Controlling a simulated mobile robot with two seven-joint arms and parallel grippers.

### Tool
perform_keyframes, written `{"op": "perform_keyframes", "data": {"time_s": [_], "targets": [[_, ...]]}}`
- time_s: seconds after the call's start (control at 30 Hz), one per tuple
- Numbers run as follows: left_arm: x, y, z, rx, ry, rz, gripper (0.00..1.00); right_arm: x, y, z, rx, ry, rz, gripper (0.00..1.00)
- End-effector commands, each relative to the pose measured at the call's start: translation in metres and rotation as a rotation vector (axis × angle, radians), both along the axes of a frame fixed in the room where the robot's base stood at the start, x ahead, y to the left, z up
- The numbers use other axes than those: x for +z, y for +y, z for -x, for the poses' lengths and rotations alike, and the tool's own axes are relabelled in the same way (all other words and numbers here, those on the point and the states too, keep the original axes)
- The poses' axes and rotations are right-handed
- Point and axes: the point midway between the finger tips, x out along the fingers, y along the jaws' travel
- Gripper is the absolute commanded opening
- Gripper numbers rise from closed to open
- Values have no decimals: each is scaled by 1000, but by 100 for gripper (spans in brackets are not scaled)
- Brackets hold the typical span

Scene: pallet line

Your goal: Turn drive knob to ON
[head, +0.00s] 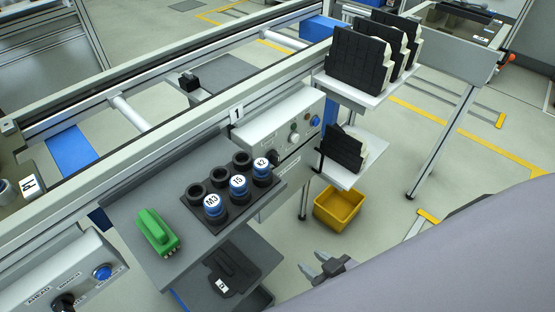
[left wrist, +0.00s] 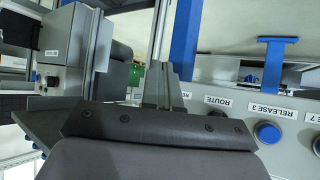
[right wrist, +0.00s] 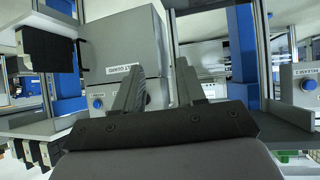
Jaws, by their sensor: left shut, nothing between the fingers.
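No label that I can read says DRIVE or ON. In the head view, a grey control box (head: 55,268) at the lower left has a black knob (head: 64,302) and a blue button (head: 102,271). A second control box (head: 290,112) at the middle has a dark knob (head: 273,158) and a blue button. My right gripper (head: 312,268) is open and empty at the lower middle, apart from both boxes; its fingers stand apart in the right wrist view (right wrist: 160,85). My left gripper (left wrist: 163,85) is shut and empty, near a panel labelled ROUTE and RELEASE 3 (left wrist: 262,112).
A dark shelf (head: 165,175) holds labelled blue-topped cylinders (head: 238,187) and a green part (head: 157,232). Black parts stand on white shelves (head: 355,90) at the upper right. A yellow bin (head: 338,208) is on the floor. A conveyor rail (head: 180,130) crosses behind.

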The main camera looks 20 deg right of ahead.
Motion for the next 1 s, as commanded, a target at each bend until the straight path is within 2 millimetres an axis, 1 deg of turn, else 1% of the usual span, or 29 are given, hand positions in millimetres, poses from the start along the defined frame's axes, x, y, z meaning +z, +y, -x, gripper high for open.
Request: {"op": "perform_keyframes", "data": {"time_s": [0.07, 0.17, 0.27, 0.3, 0.37, 0.4, 0.47, 0.6, 0.8, 0.9, 1.0], "targets": [[-6, 0, 0, 0, 0, 0, 0, -1, -7, -11, 47, -51, 90, 40], [-15, 0, 0, 1, 3, 3, 0, 1, -18, -34, 154, -160, 300, 40], [-25, 0, 0, 2, 5, 5, 0, 8, -32, -61, 289, -297, 589, 40], [-28, -1, 0, 2, 8, 7, 0, 11, -36, -72, 342, -350, 710, 40], [-33, -1, 0, 2, 10, 8, 0, 18, -42, -87, 417, -428, 896, 40], [-36, -2, -1, 1, 10, 10, 0, 22, -46, -96, 467, -475, 1021, 40], [-39, -3, -2, 1, 8, 13, 0, 29, -50, -110, 536, -545, 1211, 40], [-49, -6, -3, -4, 5, 20, 0, 43, -57, -139, 684, -689, 1665, 40], [-65, -9, -3, -7, 14, 24, 0, 59, -62, -171, 853, -833, 2311, 40], [-68, -9, -5, -7, 10, 26, 0, 64, -64, -182, 909, -873, 2565, 40], [-69, -9, -6, -7, 6, 28, 0, 67, -65, -188, 946, -891, 2744, 40]]}}
